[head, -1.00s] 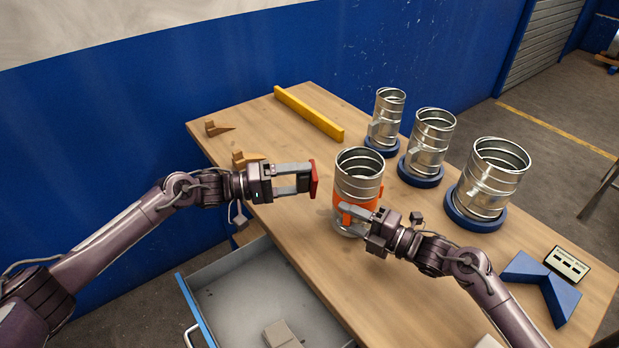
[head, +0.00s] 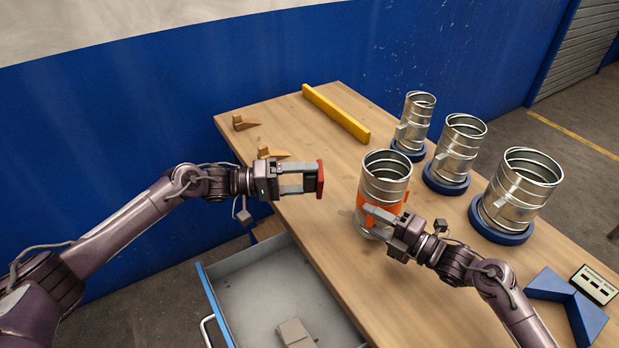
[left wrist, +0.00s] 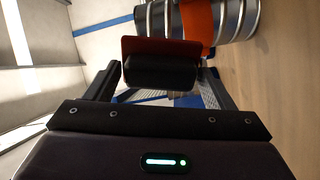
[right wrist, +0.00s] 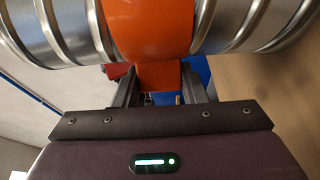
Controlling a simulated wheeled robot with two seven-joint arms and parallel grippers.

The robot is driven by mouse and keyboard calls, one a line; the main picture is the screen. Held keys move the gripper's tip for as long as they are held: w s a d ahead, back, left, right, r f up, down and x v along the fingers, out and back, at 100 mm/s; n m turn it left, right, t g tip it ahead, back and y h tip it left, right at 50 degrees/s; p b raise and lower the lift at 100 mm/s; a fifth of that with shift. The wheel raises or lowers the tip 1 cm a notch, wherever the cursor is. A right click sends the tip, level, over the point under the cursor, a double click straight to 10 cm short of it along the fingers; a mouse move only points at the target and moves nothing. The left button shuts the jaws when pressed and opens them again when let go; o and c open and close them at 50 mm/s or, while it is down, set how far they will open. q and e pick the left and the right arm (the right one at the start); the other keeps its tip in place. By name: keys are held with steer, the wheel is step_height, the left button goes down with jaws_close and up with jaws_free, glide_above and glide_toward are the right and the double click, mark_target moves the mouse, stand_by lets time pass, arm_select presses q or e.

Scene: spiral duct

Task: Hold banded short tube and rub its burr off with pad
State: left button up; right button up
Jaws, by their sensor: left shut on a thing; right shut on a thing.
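The banded short tube (head: 387,167) is a ribbed metal cylinder with an orange band (head: 394,207). It is upright near the table's front edge; whether its base touches the wood is unclear. My right gripper (head: 378,215) is shut on the band's orange tab, which the right wrist view shows between the fingers (right wrist: 160,78). My left gripper (head: 303,180) is shut on the pad (head: 320,179), red-faced with a dark body, also in the left wrist view (left wrist: 160,65). The pad is left of the tube with a clear gap, its red face toward it. No burr is discernible.
Three other metal tubes stand on blue round bases (head: 447,182) behind and right. A yellow bar (head: 336,112) and wooden wedges (head: 243,123) lie at the back left. A blue angled block (head: 568,298) is front right. An open drawer (head: 262,290) juts out below the table edge.

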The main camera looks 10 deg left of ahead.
mark_target(361, 177)
arm_select(q)
steer(key=shift+d, duration=0.1)
stand_by(0.3)
steer(key=x, duration=0.6)
steer(key=shift+d, duration=0.2)
steer(key=shift+x, duration=1.15)
stand_by(0.6)
steer(key=shift+a+r, duration=0.1)
steer(key=shift+r, duration=0.05)
steer(key=shift+f, duration=0.25)
arm_select(e)
steer(key=shift+s, duration=0.1)
stand_by(1.0)
steer(key=shift+a+f, duration=0.1)
arm_select(q)
steer(key=shift+v, duration=3)
